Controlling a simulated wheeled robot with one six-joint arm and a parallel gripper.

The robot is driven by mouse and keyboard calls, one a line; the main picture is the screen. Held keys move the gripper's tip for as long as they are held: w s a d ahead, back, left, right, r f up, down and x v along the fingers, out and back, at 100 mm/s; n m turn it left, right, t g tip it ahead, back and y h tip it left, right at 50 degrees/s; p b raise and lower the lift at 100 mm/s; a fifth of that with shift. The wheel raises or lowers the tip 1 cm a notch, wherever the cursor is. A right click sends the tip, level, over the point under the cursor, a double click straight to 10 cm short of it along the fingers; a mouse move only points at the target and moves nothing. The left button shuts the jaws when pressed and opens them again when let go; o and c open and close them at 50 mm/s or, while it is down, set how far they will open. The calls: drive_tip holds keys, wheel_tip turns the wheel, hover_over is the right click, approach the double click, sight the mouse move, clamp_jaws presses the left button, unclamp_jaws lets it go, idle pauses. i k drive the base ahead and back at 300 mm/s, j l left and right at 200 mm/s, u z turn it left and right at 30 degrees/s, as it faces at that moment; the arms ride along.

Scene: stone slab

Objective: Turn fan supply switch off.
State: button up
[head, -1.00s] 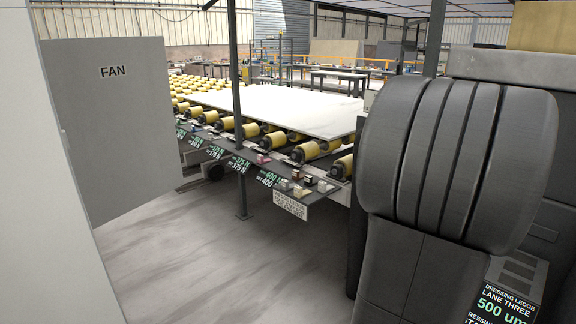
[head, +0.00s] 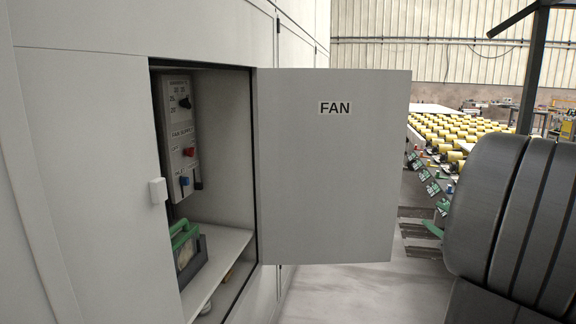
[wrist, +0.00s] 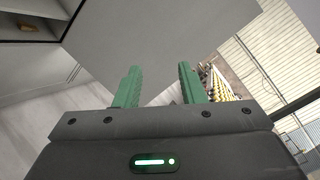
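In the head view, a grey control panel (head: 176,140) is mounted inside an open cabinet (head: 90,150). It carries a black rotary knob (head: 185,102) with numbers around it, a small label that seems to read FAN SUPPLY (head: 181,133), a red control (head: 190,151), a blue control (head: 184,181) and a black handle-like part (head: 198,178). I cannot tell the switch's position. The cabinet door (head: 335,170), marked FAN, stands open to the right. My gripper (wrist: 158,72) is open and empty in the wrist view, with grey door-like sheet beyond its green fingers, away from the panel.
A green-handled object (head: 186,245) sits on the cabinet's shelf (head: 218,258) below the panel. A white latch (head: 157,191) is on the opening's left edge. The roller conveyor (head: 450,135) lies behind the door to the right. Floor between door and my arm is clear.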

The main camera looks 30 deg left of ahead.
sight(190, 152)
drive_tip(key=i+j+u, duration=0.15)
drive_tip(key=i+u, duration=1)
drive_tip(key=i+l+u, duration=0.25)
drive_tip(key=u, duration=0.15)
drive_tip(key=i+j+u, duration=0.25)
drive_tip(key=i+u, duration=0.25)
drive_tip(key=i, duration=0.25)
